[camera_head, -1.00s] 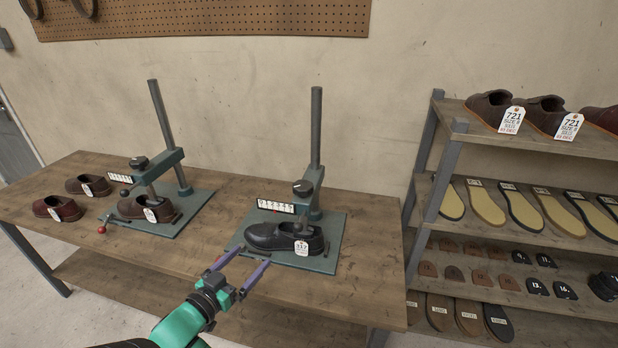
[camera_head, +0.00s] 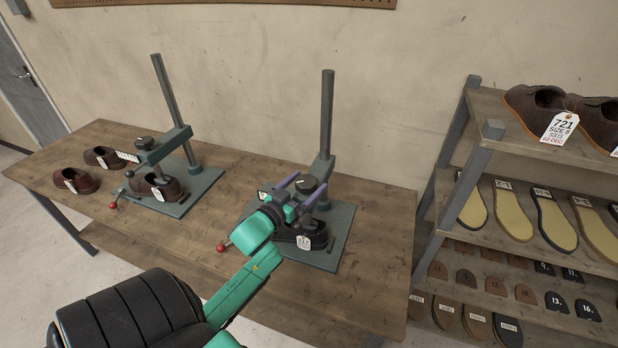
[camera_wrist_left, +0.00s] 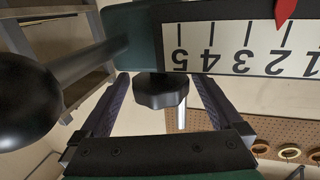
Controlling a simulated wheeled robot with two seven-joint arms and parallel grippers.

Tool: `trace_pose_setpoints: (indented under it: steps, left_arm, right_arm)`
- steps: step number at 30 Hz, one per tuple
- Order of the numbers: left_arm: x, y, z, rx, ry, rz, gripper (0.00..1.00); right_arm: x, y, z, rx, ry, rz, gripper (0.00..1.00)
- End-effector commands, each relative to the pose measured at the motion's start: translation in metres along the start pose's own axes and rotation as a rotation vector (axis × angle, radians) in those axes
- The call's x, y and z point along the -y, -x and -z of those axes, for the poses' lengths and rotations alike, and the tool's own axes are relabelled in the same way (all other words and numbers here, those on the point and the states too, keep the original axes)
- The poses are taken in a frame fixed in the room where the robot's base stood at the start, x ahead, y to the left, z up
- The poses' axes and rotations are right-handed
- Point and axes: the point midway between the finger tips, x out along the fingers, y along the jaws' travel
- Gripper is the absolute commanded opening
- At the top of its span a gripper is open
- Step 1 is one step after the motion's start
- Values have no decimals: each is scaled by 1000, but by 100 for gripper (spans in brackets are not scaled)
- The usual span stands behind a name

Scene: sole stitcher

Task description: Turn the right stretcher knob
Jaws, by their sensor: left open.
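The right stretcher stands on the bench with a grey post (camera_head: 326,120) and a green base plate (camera_head: 340,225). Its dark round knob (camera_head: 307,184) sits on the arm. The knob shows lobed in the left wrist view (camera_wrist_left: 161,92). My left gripper (camera_head: 311,180) is open, with a purple finger on each side of the knob. In the left wrist view the knob lies between the fingers, with gaps visible on both sides. A black shoe (camera_head: 312,232) with a white tag is on the stretcher, partly hidden by my arm. My right gripper is not in view.
A number scale with a red pointer (camera_wrist_left: 284,12) is close above the fingers in the wrist view. A dark ball (camera_wrist_left: 25,100) is at its left. The left stretcher (camera_head: 172,145) holds a brown shoe. A shelf rack (camera_head: 470,150) stands right of the bench (camera_head: 235,170).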

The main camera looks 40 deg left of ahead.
Motion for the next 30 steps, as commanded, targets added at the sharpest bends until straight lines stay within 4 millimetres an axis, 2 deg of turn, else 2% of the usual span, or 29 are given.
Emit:
trace_pose_setpoints:
  steps: [1, 4, 11, 12, 17, 18, 30]
  left_arm:
    - [0, -6, 2, -2, -1, 0, 100]
    - [0, -13, 1, 0, -1, 0, 100]
    - [0, -14, 0, 0, -1, 0, 100]
    - [0, -14, 0, 0, -1, 0, 85]
    - [0, -13, 0, 0, -1, 0, 24]
    - [0, -13, 0, 0, -1, 0, 20]
    - [0, -13, 0, 3, -7, -88, 20]
  right_arm:
    - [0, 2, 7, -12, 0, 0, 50]
    - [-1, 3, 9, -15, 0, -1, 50]
    - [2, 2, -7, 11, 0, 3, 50]
    - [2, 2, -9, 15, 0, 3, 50]
    - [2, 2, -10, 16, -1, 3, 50]
    - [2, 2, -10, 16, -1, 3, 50]
    - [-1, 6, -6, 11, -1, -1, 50]
